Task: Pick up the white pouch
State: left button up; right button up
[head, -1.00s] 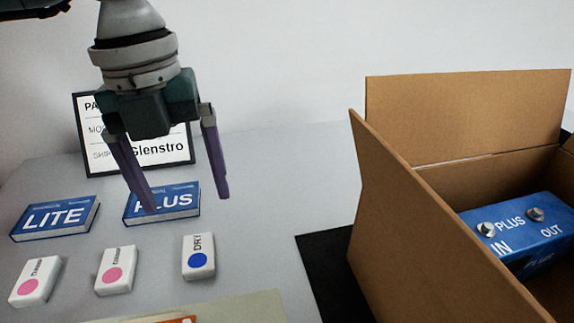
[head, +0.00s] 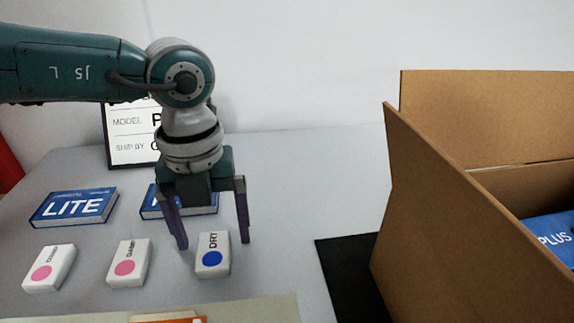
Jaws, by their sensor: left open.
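Three white pouches lie in a row on the grey table. The right one (head: 213,262) has a blue dot and the word DRY. The middle one (head: 129,264) and the left one (head: 50,269) have pink dots and small lettering. My left gripper (head: 212,243) is open, pointing down, with its purple fingers at either side of the DRY pouch's far end in the picture. Its jaws look empty; I cannot tell its exact height above the pouch. My right gripper is not in view.
A blue LITE box (head: 74,207) and another blue box (head: 198,208), partly hidden by my gripper, lie behind the pouches. A framed sign (head: 125,150) stands behind. An open cardboard carton (head: 455,230) holding a blue unit (head: 553,238) stands right, beside a black mat (head: 346,280).

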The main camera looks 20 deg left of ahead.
pick_arm(q)
jog(key=c, duration=1.4)
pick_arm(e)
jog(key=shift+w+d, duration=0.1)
pick_arm(q)
jog(key=shift+r, duration=0.15)
jog(key=shift+c, duration=0.2)
